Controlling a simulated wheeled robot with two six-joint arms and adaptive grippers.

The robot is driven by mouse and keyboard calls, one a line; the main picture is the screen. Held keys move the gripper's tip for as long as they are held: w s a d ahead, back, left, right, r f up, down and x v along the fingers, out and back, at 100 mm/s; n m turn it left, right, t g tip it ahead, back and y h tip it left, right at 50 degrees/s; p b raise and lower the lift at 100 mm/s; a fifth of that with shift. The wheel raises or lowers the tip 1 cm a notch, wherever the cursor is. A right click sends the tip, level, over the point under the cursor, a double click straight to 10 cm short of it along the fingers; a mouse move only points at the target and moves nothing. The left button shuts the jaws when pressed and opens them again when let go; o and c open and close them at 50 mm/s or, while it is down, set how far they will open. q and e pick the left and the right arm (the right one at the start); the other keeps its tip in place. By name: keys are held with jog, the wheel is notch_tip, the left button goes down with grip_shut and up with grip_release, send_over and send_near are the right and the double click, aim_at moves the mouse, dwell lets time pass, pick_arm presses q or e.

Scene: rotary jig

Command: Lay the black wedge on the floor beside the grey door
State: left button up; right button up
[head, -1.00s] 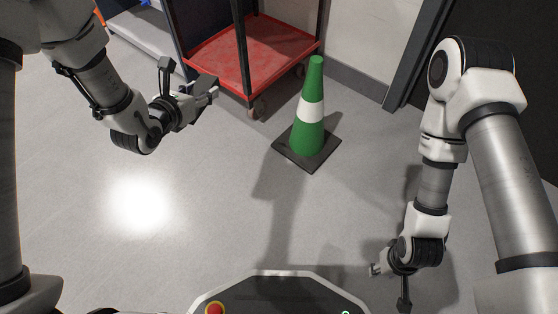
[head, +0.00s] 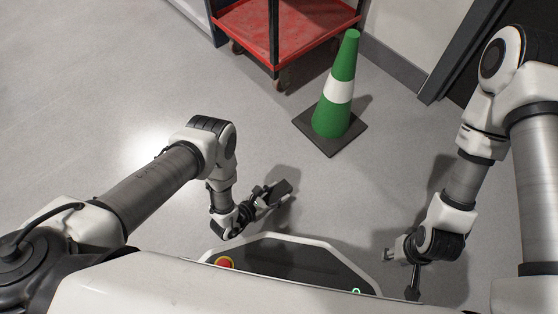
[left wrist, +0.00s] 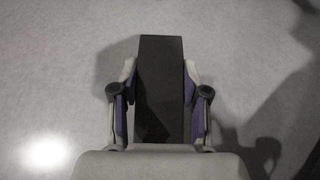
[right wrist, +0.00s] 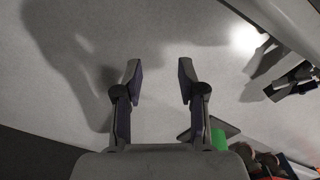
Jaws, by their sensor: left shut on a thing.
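The black wedge (head: 283,188) is held in my left gripper (head: 268,195), just in front of my base, above the floor. In the left wrist view the wedge (left wrist: 160,85) lies lengthwise between both fingers of the left gripper (left wrist: 160,75), which touch its sides. My right gripper (head: 388,256) hangs low at the lower right; the right wrist view shows its fingers (right wrist: 159,75) apart with nothing between them. A dark grey door frame (head: 450,68) stands at the upper right; the door there is partly hidden by my right arm.
A green and white cone (head: 338,92) on a black square base stands between my grippers and the wall. A red cart (head: 290,30) on castors stands behind it. The grey floor is clear at left and between the cone and my base.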

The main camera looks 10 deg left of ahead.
pick_arm(q)
jog(key=b, duration=0.7)
send_over(272, 167)
notch_tip(272, 167, down, 2)
notch_tip(272, 167, down, 3)
jog(key=shift+r+b, duration=0.1)
jog(key=shift+b, duration=1)
jog(key=shift+f, duration=0.25)
jog(key=shift+r, duration=0.25)
jog(key=shift+f, duration=0.1)
jog(key=o, duration=1.2)
